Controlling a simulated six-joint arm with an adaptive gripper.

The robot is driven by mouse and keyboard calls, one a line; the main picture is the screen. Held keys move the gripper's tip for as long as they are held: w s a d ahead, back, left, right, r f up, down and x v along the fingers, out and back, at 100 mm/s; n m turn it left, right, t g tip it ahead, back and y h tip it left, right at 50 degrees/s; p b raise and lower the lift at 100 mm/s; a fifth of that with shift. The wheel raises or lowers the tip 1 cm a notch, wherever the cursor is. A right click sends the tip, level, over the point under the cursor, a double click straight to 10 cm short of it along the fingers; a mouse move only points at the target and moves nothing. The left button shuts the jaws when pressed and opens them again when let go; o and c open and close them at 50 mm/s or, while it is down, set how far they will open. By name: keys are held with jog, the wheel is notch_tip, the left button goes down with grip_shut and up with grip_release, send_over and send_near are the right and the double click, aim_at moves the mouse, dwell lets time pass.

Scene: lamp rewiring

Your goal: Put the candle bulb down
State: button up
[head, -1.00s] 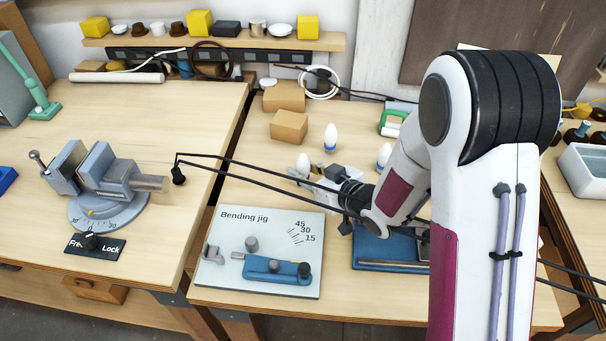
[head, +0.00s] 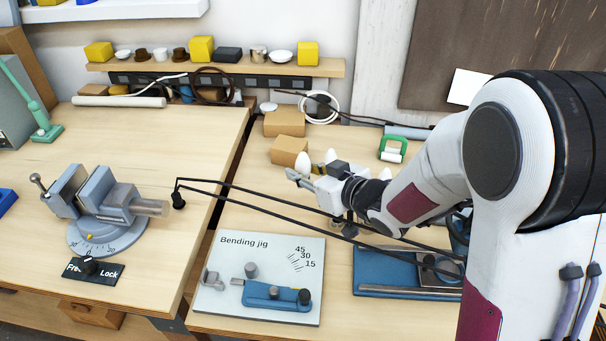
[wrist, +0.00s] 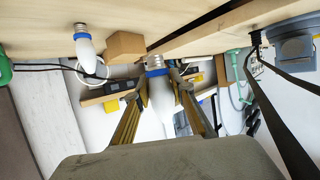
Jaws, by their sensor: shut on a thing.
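The candle bulb (wrist: 161,92) is white with a blue ring and a metal screw base. My gripper (wrist: 165,100) is shut on it, one finger on each side. The wrist view is upside down, so the bulb is upright, base towards the table. In the head view the bulb's white tip (head: 303,160) shows above my gripper (head: 298,177), over the right-hand bench in front of a cardboard box. Its base is hidden there; I cannot tell whether it touches the bench. A second, similar bulb (wrist: 84,48) stands on the bench; its tip (head: 331,156) shows behind my gripper.
Cardboard boxes (head: 289,151) stand behind the gripper. The bending jig (head: 230,285) lies in front, beside a blue fixture (head: 380,282). A green-handled tool (head: 393,148) is at the back right.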

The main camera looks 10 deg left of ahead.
jog(key=shift+f, duration=0.1)
dwell(0.5)
jog(key=shift+a+f, duration=0.1)
jog(key=shift+f, duration=0.3)
jog(key=shift+w+a+f, duration=0.1)
jog(key=shift+w+f, duration=0.05)
jog(key=shift+w, duration=0.15)
jog(key=w+a+r, duration=0.2)
jog(key=w+r, duration=0.2)
jog(key=w, duration=0.5)
jog(key=w+a+r, duration=0.3)
jog(key=w, duration=0.7)
jog(key=shift+w+a+r+n+y, duration=0.2)
jog(key=shift+a+r+n+y, duration=0.1)
jog(key=shift+r, duration=0.05)
jog(key=shift+f, duration=3.2)
